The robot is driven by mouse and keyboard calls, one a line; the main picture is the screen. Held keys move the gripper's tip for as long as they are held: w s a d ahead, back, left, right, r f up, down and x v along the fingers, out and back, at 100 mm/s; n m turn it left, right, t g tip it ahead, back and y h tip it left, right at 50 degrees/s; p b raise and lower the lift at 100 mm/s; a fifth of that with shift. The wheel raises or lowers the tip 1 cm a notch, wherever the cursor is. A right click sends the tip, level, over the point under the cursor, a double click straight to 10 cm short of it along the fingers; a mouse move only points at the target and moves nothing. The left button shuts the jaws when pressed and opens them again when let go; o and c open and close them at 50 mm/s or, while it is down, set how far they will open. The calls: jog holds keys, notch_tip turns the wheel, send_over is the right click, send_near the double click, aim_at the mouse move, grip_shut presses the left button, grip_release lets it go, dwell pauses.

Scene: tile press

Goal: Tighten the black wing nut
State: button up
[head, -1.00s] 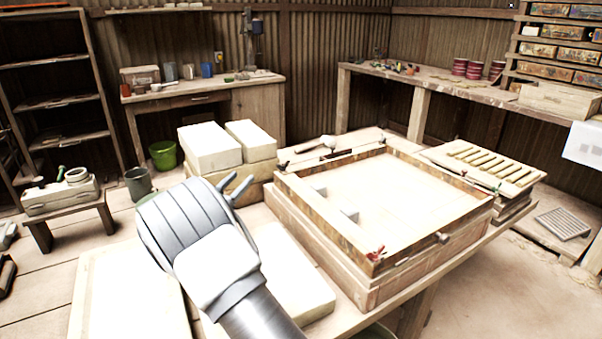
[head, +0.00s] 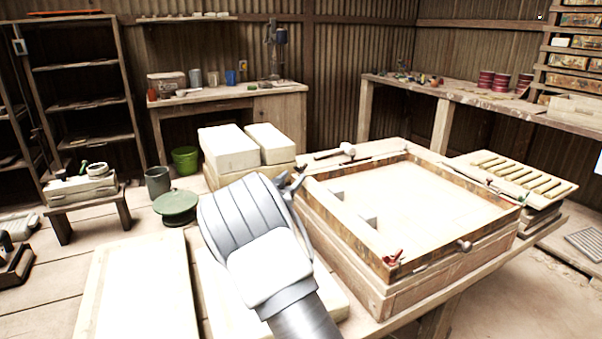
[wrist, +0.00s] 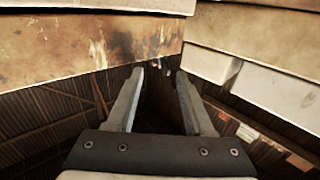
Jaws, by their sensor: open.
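The wooden tile frame (head: 345,262) stands on the table at centre right. A small dark fitting, likely the black wing nut (head: 302,167), shows at its left back corner, partly hidden by my fingers. A red wing nut (head: 393,256) sits at the front corner. My gripper (head: 292,184) is open, its fingertips close beside the left back corner; I cannot tell whether they touch the nut. In the wrist view my two fingers (wrist: 160,72) are apart, with small unclear pieces showing between their tips, below the stained frame side (wrist: 90,45).
White blocks (head: 228,148) stand just behind my gripper. A wooden mallet (head: 347,150) lies behind the frame. A slatted tray (head: 515,172) lies to its right. A pale slab (head: 130,285) lies at the front left. A green round stool (head: 177,205) stands on the floor.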

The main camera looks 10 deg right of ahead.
aim_at(300, 169)
jog(key=b+x, duration=0.1)
jog(key=x, duration=0.6)
jog(key=shift+w+d, duration=0.1)
grip_shut()
